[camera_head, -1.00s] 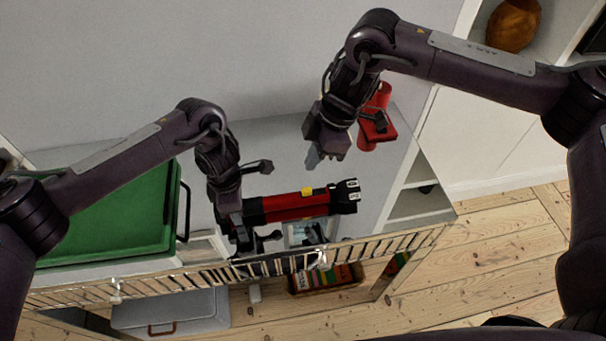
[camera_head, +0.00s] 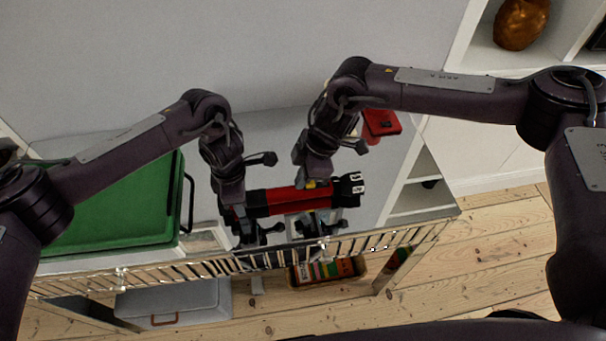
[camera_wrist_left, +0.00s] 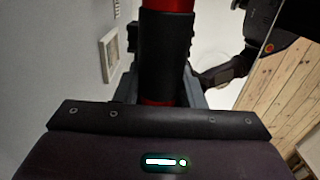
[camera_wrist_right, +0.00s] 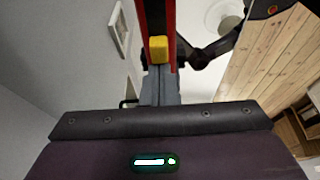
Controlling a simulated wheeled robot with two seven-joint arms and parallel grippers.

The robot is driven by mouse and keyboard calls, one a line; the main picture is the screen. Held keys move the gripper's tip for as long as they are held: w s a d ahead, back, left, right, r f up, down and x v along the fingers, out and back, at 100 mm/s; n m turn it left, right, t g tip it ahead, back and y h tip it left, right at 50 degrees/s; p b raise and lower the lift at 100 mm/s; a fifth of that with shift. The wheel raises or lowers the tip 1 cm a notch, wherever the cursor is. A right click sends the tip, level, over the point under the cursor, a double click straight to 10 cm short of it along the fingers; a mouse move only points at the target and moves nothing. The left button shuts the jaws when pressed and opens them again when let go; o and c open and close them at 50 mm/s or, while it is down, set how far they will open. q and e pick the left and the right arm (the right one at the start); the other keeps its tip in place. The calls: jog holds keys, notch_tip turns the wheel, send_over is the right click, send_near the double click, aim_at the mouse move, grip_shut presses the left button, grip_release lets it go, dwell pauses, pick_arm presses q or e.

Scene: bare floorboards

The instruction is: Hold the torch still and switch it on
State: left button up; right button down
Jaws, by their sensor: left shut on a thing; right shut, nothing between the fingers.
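The torch (camera_head: 283,200) is red with black ends and lies level above the shelf top, its head towards the right. My left gripper (camera_head: 236,212) is shut on its black tail end; the held part also shows in the left wrist view (camera_wrist_left: 165,60). My right gripper (camera_head: 316,186) is shut and empty at the torch's middle, close to the yellow switch (camera_wrist_right: 158,48). In the right wrist view the closed fingers (camera_wrist_right: 160,85) point at the switch and look very near it; I cannot tell whether they touch. The head view mostly hides the switch.
A green case (camera_head: 120,215) lies at the left on the shelf top. A red object (camera_head: 381,123) stands behind my right wrist. A slatted rail (camera_head: 375,238) runs along the front edge.

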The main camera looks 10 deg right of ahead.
jog(key=shift+d, duration=1.85)
pick_arm(q)
jog(key=shift+a, duration=0.1)
pick_arm(e)
jog(key=shift+r, duration=0.3)
jog(key=v, duration=0.9)
jog(key=shift+r, duration=0.2)
pick_arm(q)
jog(key=o, duration=1.2)
